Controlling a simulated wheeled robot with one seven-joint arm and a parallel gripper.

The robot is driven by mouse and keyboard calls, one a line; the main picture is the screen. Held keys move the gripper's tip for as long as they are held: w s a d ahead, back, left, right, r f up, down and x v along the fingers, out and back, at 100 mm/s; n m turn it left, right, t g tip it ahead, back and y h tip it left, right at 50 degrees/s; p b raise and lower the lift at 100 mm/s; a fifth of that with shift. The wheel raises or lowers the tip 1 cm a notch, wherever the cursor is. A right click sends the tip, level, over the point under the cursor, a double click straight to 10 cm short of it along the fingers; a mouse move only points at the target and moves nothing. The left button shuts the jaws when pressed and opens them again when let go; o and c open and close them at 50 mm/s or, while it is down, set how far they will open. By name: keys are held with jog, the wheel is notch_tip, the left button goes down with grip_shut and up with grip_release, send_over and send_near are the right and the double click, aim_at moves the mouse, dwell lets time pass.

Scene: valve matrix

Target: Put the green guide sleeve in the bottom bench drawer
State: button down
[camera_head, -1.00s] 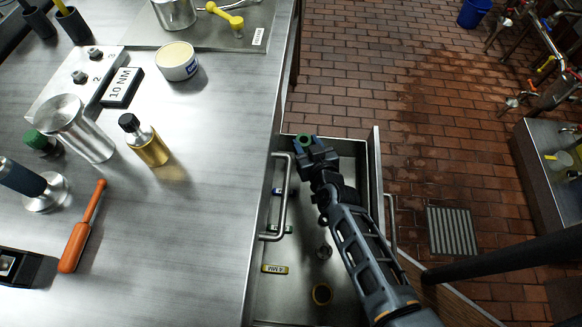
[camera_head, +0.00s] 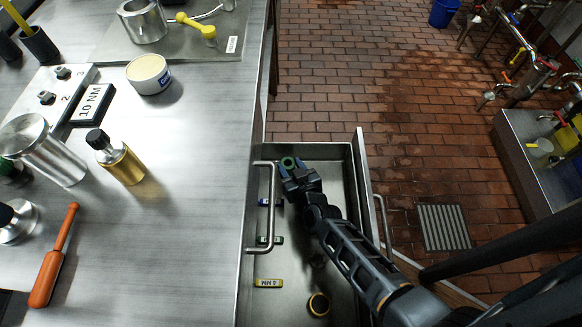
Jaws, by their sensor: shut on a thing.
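The green guide sleeve (camera_head: 288,163) is a small green ring between the fingertips of my gripper (camera_head: 290,170). My gripper is shut on it, over the far end of an open bench drawer (camera_head: 340,178). Whether the sleeve touches the drawer floor I cannot tell. The drawer is a grey metal tray pulled out from under the bench. In it lie a yellow "4 MM" piece (camera_head: 268,283), a brass-coloured ring (camera_head: 318,304), a blue-marked piece (camera_head: 270,202) and a green-marked piece (camera_head: 270,240). My arm hides part of the drawer's right side.
The steel bench (camera_head: 185,235) fills the left, with a bar handle (camera_head: 268,205) at its edge beside the drawer. Brick floor (camera_head: 350,80) lies open beyond the drawer.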

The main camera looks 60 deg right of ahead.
jog(key=c, duration=0.6)
grip_release()
jog(key=shift+f, duration=0.1)
jog(key=shift+o, duration=0.2)
jog(key=shift+s+a+r, duration=0.1)
jog(key=shift+r, duration=0.1)
jog(key=s+a+r+n+t+y, duration=0.2)
jog(key=s+a+r+y, duration=0.1)
jog(key=s+a+r, duration=1.15)
jog(key=s+r+n+y, duration=0.1)
jog(key=s+r, duration=0.2)
jog(key=r, duration=0.3)
jog(key=s+r+n+t+y, duration=0.1)
jog(key=s+r+n+y, duration=0.1)
jog(key=r, duration=0.4)
jog(key=s+r+n+y, duration=0.1)
jog(key=s+r, duration=0.4)
jog(key=r, duration=0.1)
jog(key=shift+a+r+n+t+y, duration=0.25)
jog(key=shift+r+n+t+y, duration=0.05)
jog(key=shift+r+n, duration=0.1)
